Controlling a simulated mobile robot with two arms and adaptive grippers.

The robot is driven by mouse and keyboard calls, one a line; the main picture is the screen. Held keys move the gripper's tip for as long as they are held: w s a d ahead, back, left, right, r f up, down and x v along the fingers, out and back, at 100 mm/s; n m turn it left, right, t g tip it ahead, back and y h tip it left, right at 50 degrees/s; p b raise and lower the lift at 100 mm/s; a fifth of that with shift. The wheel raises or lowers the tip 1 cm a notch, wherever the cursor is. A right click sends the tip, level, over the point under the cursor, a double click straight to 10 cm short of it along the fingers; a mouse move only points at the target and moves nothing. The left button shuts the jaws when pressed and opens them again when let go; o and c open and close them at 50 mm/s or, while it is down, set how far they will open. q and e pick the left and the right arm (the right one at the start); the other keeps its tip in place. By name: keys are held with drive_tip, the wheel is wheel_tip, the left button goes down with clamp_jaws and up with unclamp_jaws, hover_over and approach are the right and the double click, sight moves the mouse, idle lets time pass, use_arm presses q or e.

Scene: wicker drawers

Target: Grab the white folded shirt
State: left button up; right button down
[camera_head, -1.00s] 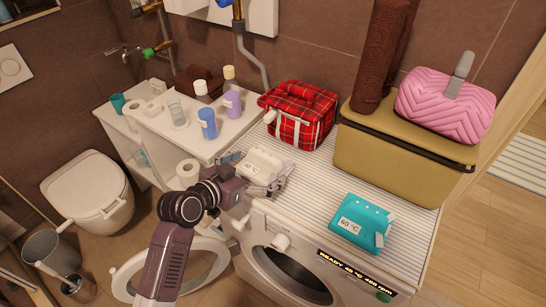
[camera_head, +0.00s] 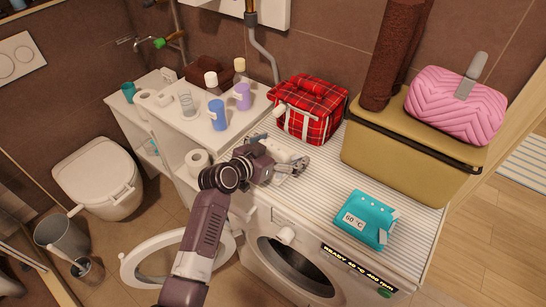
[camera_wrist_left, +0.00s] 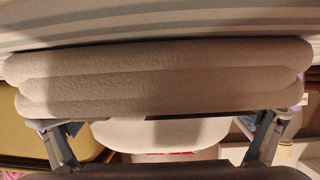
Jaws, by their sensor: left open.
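The white folded shirt (camera_head: 281,151) lies on the striped top of the washing machine, in front of the red plaid bag. My left gripper (camera_head: 291,167) is at the shirt and hides most of it in the head view. In the left wrist view the shirt's thick folded edge (camera_wrist_left: 160,82) fills the upper middle, very close. The fingers of my left gripper (camera_wrist_left: 162,124) are spread wide, near the two ends of that edge. I cannot tell whether they touch it. My right gripper is not in view.
The red plaid bag (camera_head: 308,105) and an olive box (camera_head: 410,155) stand behind. Bottles (camera_head: 217,115) stand on the white counter to the left. The machine's round door hangs open.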

use_arm(q)
drive_tip(key=c, duration=0.9)
drive_tip(key=shift+c, duration=0.2)
